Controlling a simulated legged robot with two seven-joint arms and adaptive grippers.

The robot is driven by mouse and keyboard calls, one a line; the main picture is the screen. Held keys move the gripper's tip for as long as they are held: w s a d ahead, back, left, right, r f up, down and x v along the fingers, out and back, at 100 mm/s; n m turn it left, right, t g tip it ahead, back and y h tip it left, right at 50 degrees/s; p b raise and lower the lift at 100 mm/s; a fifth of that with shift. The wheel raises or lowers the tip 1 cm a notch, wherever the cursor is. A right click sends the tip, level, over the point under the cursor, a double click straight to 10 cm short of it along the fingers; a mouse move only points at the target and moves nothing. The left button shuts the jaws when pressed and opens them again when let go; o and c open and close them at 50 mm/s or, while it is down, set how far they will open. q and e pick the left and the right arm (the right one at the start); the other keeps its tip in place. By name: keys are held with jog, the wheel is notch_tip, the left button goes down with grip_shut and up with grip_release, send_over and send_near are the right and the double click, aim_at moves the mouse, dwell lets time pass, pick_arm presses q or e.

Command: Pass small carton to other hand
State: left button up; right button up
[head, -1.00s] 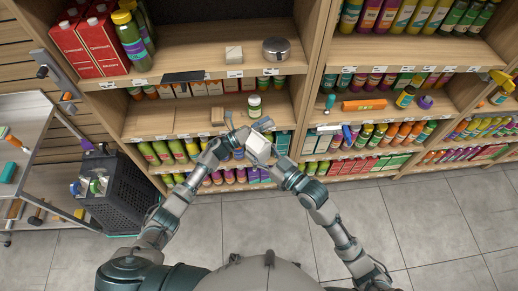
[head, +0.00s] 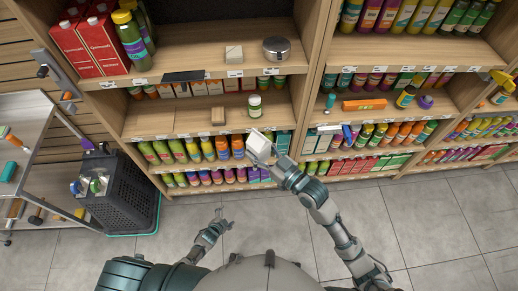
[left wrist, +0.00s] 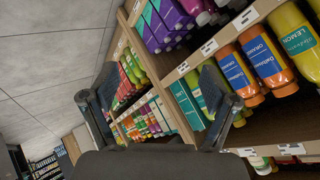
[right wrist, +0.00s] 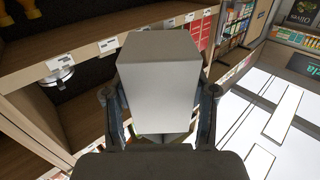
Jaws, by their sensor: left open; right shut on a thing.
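The small carton (head: 259,144) is a plain white-grey box. In the head view it is held in front of the middle shelves. My right gripper (head: 268,160) is shut on it. In the right wrist view the carton (right wrist: 158,85) sits between the two fingers and fills the middle. My left gripper (head: 222,220) is low near my body, over the grey floor, apart from the carton. In the left wrist view its fingers (left wrist: 165,100) are spread with nothing between them.
Shelves (head: 180,122) with several bottles and cartons stand in front. A dark basket (head: 122,193) stands at the left. Tiled floor (head: 440,225) is clear at the lower right.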

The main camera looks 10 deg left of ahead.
pick_arm(q)
jog(key=s+f+n+g, duration=0.2)
jog(key=s+f+n, duration=0.1)
jog(key=s, duration=0.8)
jog(key=s+a+f+n+g+y, duration=0.1)
jog(key=s+f, duration=0.4)
jog(key=s, duration=0.7)
jog(key=s+a+f+n+g+y, duration=0.1)
jog(key=s+f+n+g, duration=0.3)
jog(key=s, duration=0.8)
jog(key=shift+s+a+n+g, duration=0.2)
jog(key=shift+n+g, duration=0.1)
jog(key=shift+g, duration=0.4)
